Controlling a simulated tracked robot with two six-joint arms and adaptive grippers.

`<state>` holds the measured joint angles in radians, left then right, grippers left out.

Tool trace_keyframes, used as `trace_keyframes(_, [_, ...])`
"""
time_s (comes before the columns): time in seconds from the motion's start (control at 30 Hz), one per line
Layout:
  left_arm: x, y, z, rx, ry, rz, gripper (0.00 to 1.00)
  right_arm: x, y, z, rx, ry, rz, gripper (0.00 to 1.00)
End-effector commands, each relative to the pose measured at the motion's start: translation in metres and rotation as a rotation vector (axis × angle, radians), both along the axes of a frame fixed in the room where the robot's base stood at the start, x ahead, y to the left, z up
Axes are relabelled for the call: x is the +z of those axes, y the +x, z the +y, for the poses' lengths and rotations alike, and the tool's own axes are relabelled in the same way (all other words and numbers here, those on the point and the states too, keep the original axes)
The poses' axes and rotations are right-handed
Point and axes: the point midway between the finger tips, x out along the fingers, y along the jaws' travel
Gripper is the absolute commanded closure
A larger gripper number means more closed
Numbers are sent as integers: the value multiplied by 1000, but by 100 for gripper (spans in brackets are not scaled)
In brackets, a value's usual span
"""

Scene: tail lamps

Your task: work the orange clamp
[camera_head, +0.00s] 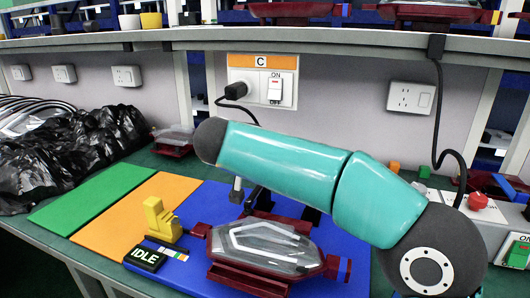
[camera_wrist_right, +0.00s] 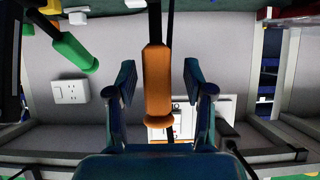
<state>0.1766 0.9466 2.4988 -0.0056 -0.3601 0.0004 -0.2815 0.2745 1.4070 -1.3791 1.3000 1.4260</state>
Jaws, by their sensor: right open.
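In the right wrist view an orange handle (camera_wrist_right: 158,80) on a dark rod, which I take for the orange clamp's, stands between the two fingers of my right gripper (camera_wrist_right: 159,84). The fingers are open, with a gap on each side of the handle. In the head view my teal right arm reaches in from the right and hides most of the gripper; only dark parts (camera_head: 250,194) show below it. The orange handle cannot be made out there. A clear and dark red tail lamp (camera_head: 262,243) lies on the blue mat (camera_head: 215,200). My left gripper is not in view.
A yellow fixture (camera_head: 159,222) and a display reading IDLE (camera_head: 144,257) stand left of the lamp. A green handle (camera_wrist_right: 75,50) is left of the orange one. A red button (camera_head: 477,201) is at right. Black plastic bags (camera_head: 75,150) lie at left.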

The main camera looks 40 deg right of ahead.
Motion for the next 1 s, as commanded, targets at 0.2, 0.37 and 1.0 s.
trace_keyframes(0.2, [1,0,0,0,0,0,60,6,-4,7,1,0,-2,48])
trace_keyframes(0.37, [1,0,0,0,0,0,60,17,-16,25,3,1,-3,48])
trace_keyframes(1.0, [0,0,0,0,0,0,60,57,-58,86,0,0,1,48])
